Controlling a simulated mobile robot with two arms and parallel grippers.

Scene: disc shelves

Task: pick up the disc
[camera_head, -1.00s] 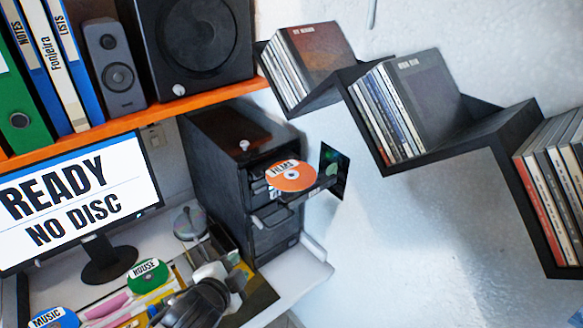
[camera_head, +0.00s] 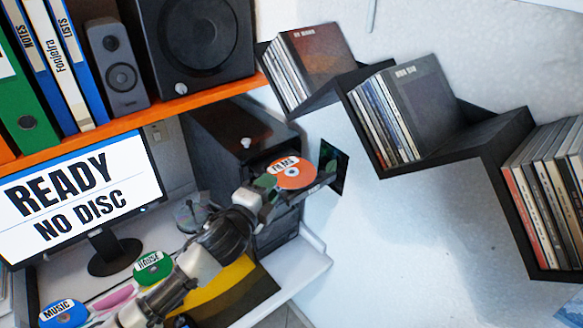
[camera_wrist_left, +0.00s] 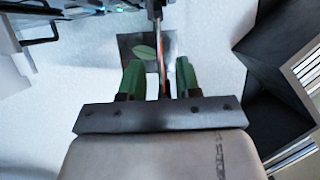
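The orange disc labelled FILMS (camera_head: 296,175) lies on the open tray (camera_head: 318,184) sticking out of the dark computer tower (camera_head: 215,135). My left gripper (camera_head: 268,190) reaches up from the lower left to the disc's near left edge. In the left wrist view the disc (camera_wrist_left: 163,50) shows nearly edge-on as a thin orange strip between the two green fingertips of my left gripper (camera_wrist_left: 160,72). The fingers are open, with gaps visible on both sides of the strip. My right gripper is in no view.
A green disc labelled HOUSE (camera_head: 153,267) and a blue disc labelled MUSIC (camera_head: 63,313) are on the desk. The monitor (camera_head: 80,195) reads READY NO DISC. A dark zigzag shelf (camera_head: 440,148) with cases hangs on the right wall. An orange shelf (camera_head: 140,118) is above.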

